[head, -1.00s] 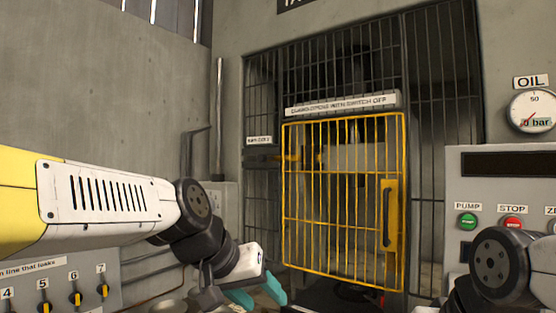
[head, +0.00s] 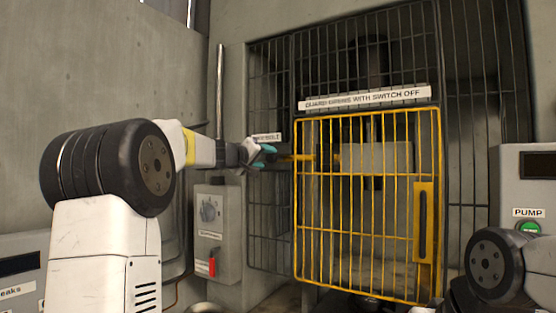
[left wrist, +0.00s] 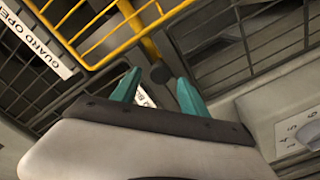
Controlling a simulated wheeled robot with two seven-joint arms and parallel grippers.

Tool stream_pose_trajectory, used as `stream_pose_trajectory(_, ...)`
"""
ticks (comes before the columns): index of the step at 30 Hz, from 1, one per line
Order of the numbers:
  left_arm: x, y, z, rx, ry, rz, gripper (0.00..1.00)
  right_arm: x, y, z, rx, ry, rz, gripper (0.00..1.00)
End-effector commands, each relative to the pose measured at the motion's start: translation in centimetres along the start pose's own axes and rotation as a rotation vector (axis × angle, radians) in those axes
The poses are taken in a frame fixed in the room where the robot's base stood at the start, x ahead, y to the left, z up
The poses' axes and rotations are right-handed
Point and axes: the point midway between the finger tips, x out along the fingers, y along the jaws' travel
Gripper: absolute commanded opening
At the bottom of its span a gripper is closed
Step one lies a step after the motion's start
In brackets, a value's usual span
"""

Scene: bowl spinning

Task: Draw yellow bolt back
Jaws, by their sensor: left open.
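The yellow bolt (head: 297,157) is a thin bar lying level at the left edge of the yellow barred guard door (head: 368,205). In the left wrist view the bolt (left wrist: 151,47) ends in a dark round knob (left wrist: 160,73). My left gripper (head: 268,154) is open at the bolt's left end. In the left wrist view its teal fingertips (left wrist: 158,80) stand on either side of the knob. I cannot tell whether they touch it. The guard door looks closed. My right gripper is out of view.
A label plate (head: 365,98) runs above the door. A control panel with a green pump button (head: 529,228) stands at the right.

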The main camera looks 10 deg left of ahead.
Motion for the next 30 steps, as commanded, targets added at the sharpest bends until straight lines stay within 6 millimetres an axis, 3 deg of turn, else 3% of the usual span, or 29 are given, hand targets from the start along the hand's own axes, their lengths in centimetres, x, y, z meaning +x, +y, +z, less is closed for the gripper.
stream_pose_trajectory(7,3.5,0.0,0.1,0.001,-0.001,0.0,0.52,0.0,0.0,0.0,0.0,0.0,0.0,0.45)
stream_pose_trajectory(18,4.2,0.0,0.0,0.0,0.0,-0.001,0.52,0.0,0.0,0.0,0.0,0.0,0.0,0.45)
stream_pose_trajectory(26,4.1,0.0,0.0,0.001,-0.001,-0.001,0.03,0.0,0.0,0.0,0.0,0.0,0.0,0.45)
stream_pose_trajectory(30,4.1,0.0,0.1,0.001,-0.001,-0.001,0.0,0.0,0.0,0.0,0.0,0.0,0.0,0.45)
